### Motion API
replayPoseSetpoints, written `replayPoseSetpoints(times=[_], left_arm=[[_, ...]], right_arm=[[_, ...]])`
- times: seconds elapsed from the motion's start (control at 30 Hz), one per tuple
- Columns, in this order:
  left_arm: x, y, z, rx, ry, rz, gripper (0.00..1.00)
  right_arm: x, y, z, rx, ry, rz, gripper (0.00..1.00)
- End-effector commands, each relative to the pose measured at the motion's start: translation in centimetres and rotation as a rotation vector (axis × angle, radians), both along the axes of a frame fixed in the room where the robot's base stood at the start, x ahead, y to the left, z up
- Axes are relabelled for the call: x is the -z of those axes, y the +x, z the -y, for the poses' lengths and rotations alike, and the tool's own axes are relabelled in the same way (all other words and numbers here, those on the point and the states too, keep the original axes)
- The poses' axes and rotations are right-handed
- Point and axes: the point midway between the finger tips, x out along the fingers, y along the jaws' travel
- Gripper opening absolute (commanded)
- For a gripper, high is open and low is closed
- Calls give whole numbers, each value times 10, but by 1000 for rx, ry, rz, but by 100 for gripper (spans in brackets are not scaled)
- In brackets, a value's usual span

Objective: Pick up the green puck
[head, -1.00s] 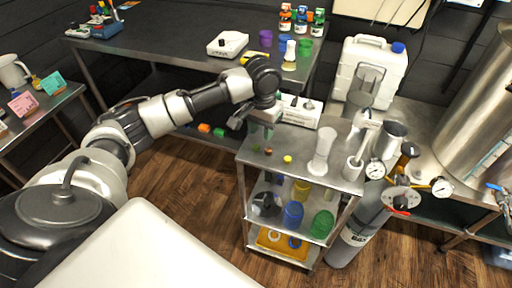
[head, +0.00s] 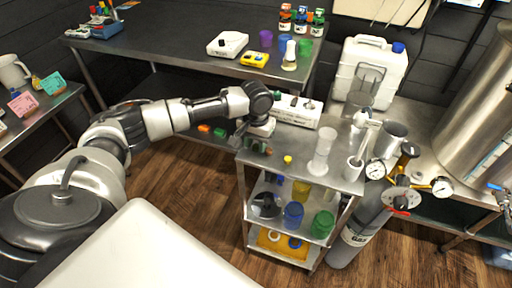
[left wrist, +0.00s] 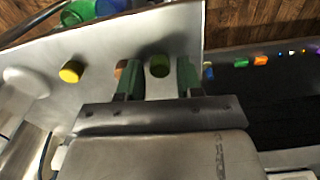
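The green puck (left wrist: 159,66) lies on the steel cart top (head: 307,171), near its edge. In the left wrist view it shows between the fingers of my left gripper (left wrist: 158,72), with a gap on each side. My left gripper is open and also shows in the head view (head: 254,142), low over the cart's left back corner. The green puck cannot be made out clearly in the head view. An orange-brown puck (left wrist: 119,70) is partly hidden behind the left-hand finger. A yellow puck (left wrist: 71,71) stands apart to the left; it also shows in the head view (head: 288,159).
A white boxed device (head: 297,112) stands behind the gripper. A clear cylinder (head: 322,150) and a steel-and-white vessel (head: 355,168) stand on the cart's right. Cups sit on the shelf below. A gas cylinder (head: 361,222) stands beside the cart. The cart's front top is clear.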

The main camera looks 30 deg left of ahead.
Motion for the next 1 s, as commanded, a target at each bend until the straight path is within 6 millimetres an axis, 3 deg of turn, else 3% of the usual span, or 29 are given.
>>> replayPoseSetpoints(times=[0.3, 0.57, 1.0], left_arm=[[7, 0, 0, 0, 0, 1, 36], [7, 0, 0, 0, 0, 1, 0], [7, 0, 0, 0, 0, 1, 0]], right_arm=[[0, 0, -2, 1, 2, 1, 43], [0, 0, -2, 1, 3, 0, 43], [0, 0, -2, 1, 3, 0, 43]])
